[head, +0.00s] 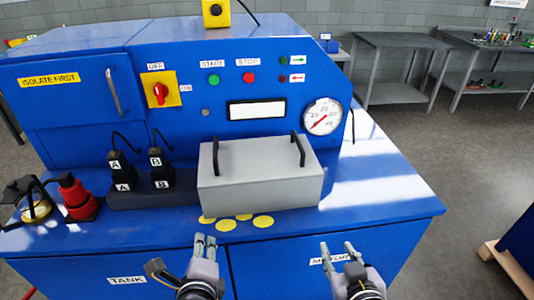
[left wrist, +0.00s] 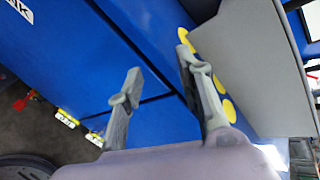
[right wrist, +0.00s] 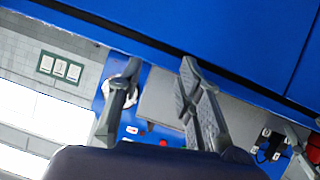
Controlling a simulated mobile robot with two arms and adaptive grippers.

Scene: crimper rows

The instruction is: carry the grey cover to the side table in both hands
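The grey cover (head: 260,175) is a box with two black handles on top. It sits on the blue machine's deck, below the gauge and display. It also shows in the left wrist view (left wrist: 255,60) and the right wrist view (right wrist: 160,108). My left gripper (head: 205,241) is open and empty in front of the machine, below the cover's left part. My right gripper (head: 338,248) is open and empty in front of the machine, to the right of and below the cover. Neither gripper touches the cover. A grey side table (head: 405,42) stands at the back right with a bare top.
Yellow discs (head: 227,225) lie along the cover's front edge. Black plugs marked A and B (head: 160,170) stand left of it, with a red part (head: 76,197) further left. Another table (head: 485,42) holds small items. A pallet (head: 500,268) lies at right. Floor between is clear.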

